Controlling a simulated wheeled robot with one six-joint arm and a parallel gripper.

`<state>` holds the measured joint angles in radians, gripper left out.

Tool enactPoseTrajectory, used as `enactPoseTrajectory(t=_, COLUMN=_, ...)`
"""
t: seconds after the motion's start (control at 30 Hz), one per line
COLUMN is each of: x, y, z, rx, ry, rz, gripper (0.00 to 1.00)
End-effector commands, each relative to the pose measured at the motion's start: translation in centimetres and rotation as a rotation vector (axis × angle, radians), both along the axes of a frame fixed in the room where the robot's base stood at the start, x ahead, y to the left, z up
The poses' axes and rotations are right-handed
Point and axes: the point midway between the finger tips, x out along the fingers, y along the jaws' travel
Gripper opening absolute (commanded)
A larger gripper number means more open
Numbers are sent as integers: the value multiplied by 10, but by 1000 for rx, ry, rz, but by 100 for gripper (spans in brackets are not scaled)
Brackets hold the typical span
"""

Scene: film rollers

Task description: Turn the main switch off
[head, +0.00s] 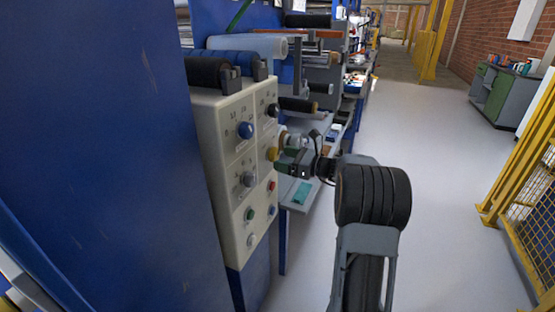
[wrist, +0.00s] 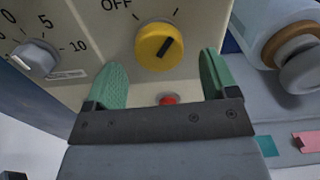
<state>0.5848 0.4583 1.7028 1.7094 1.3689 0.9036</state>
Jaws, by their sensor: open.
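The main switch is a yellow round knob (wrist: 157,45) on a cream control panel (wrist: 100,60). Its black pointer mark slants to the upper right, toward the right tick. The word OFF (wrist: 117,4) is beside the left tick. In the head view the yellow knob (head: 272,154) is on the panel's right side. My gripper (wrist: 161,65) is open, with its green fingers to the left and right of the knob and apart from it. In the head view my gripper (head: 284,160) is close to the panel's face, partly hidden by my wrist.
A red button (wrist: 168,99) shows between my fingers. A grey dial (wrist: 37,57) is to the left. Blue (head: 245,130), black, grey and green controls share the panel. Film rollers (head: 245,45) stand behind and right of the panel. The floor (head: 440,200) to the right is clear.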

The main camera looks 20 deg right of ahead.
Motion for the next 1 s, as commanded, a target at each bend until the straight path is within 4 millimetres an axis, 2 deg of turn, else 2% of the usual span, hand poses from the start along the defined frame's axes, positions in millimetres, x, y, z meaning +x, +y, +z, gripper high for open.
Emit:
enactPoseTrajectory(t=0.1, x=11, y=11, z=-1, rx=0, ry=2, rz=2, gripper=80)
enactPoseTrajectory(t=0.3, x=20, y=19, z=0, rx=1, ry=1, rz=1, gripper=80)
enactPoseTrajectory(t=0.67, x=22, y=21, z=0, rx=0, ry=1, rz=1, gripper=80)
enactPoseTrajectory(t=1.0, x=22, y=21, z=0, rx=-1, ry=1, rz=1, gripper=47)
